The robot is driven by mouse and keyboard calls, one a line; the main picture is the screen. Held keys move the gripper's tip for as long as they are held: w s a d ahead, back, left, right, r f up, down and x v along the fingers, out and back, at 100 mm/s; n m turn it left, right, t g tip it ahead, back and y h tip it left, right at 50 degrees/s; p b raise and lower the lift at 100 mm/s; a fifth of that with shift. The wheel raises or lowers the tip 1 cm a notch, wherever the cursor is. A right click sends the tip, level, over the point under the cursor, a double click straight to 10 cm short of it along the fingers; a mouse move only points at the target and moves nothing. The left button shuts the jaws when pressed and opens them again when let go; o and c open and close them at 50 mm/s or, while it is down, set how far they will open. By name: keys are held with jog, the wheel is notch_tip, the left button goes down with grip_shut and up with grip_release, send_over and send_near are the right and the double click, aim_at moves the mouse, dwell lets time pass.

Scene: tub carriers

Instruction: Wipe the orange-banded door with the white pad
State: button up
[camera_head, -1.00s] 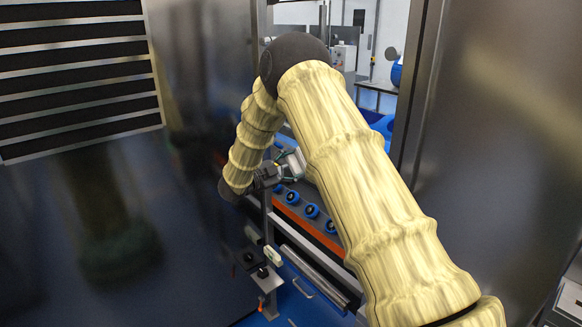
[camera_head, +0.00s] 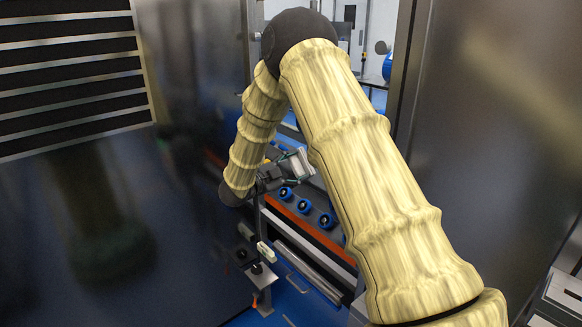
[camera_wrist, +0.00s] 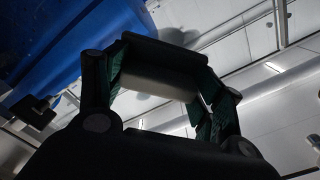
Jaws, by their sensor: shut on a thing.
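My gripper (camera_head: 282,174) is beyond my bent arm in the head view, in the opening between dark panels. It is shut on the white pad (camera_head: 302,163), which sticks out to its right, partly hidden by my arm. In the wrist view, the pad (camera_wrist: 160,82) shows as a pale block between the dark, green-lined fingers of my gripper (camera_wrist: 165,85). An orange band (camera_head: 310,229) runs along the low unit below the gripper, under a row of blue rollers. I cannot tell whether it belongs to the door. The pad appears above the band, and I see no contact.
A large dark glossy panel (camera_head: 70,235) with a slatted vent fills the left. Another dark panel (camera_head: 490,130) stands right of the opening. A small bracketed stand (camera_head: 255,268) is low beside the opening. A blue tub (camera_wrist: 70,40) fills the upper left of the wrist view.

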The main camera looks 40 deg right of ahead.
jog(key=shift+s+d, duration=0.15)
jog(key=shift+s, duration=0.75)
jog(key=shift+s, duration=0.1)
jog(key=s, duration=0.3)
jog(key=shift+s+d+b, duration=0.15)
jog(key=shift+s+b, duration=0.1)
jog(key=shift+b, duration=0.1)
jog(key=shift+w, duration=0.1)
jog(key=shift+w+a+b, duration=0.25)
jog(key=shift+w+b, duration=0.25)
jog(key=shift+w, duration=1.35)
jog(key=shift+w+a+b, duration=0.2)
jog(key=shift+w+b, duration=0.25)
jog(key=shift+w, duration=1.4)
jog(key=shift+w+b, duration=0.45)
jog(key=shift+w, duration=1.4)
jog(key=shift+a, duration=0.15)
jog(key=shift+s+a+b, duration=0.15)
jog(key=shift+a+b, duration=0.05)
jog(key=shift+a, duration=1.25)
jog(key=shift+s+a+b, duration=0.1)
jog(key=shift+a+b, duration=0.05)
jog(key=shift+a, duration=1.25)
